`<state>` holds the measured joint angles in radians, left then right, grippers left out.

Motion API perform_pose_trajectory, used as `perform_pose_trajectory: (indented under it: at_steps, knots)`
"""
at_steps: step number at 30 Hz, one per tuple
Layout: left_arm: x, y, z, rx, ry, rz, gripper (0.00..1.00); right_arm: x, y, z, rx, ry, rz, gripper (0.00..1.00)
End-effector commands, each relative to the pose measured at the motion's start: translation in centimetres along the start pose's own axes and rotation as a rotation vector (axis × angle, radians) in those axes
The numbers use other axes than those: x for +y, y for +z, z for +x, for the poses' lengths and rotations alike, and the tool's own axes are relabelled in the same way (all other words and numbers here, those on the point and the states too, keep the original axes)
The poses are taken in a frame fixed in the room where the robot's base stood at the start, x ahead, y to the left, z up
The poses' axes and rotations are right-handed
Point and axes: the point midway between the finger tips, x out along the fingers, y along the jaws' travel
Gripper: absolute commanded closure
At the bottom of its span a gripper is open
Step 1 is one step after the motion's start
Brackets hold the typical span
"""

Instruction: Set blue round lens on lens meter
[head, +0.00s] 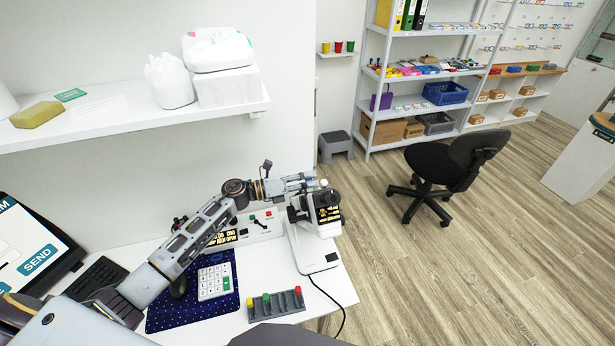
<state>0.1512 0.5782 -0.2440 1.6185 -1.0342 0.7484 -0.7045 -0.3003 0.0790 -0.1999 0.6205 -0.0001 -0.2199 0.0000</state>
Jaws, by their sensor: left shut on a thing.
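The lens meter (308,251) is a white and black device with a lit display at the right end of the white desk. My left gripper (314,181) is at the top of the lens meter, beside its dark head. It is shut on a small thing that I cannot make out. I cannot tell whether that thing touches the meter. The blue round lens does not show clearly anywhere. A grey slotted rack (262,311) at the desk's front holds small yellow, green and red pieces, with no blue one visible. My right gripper is not in view.
A white control box (262,226) with a lever and buttons stands left of the meter. A keypad (213,282) lies on a dark blue mat (165,319). A black cable hangs over the desk's right edge. A wall shelf (130,119) is above; a black chair (440,165) stands right.

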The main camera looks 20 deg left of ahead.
Motion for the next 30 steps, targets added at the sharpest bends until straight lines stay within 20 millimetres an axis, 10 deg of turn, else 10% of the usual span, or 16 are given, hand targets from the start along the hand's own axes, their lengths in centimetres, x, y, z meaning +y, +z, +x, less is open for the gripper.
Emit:
perform_pose_trajectory:
  at_steps: [30]
  knots:
    - [0.5, -3.8, 0.0, 0.001, 0.001, -0.001, 1.0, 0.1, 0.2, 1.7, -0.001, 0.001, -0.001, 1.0]
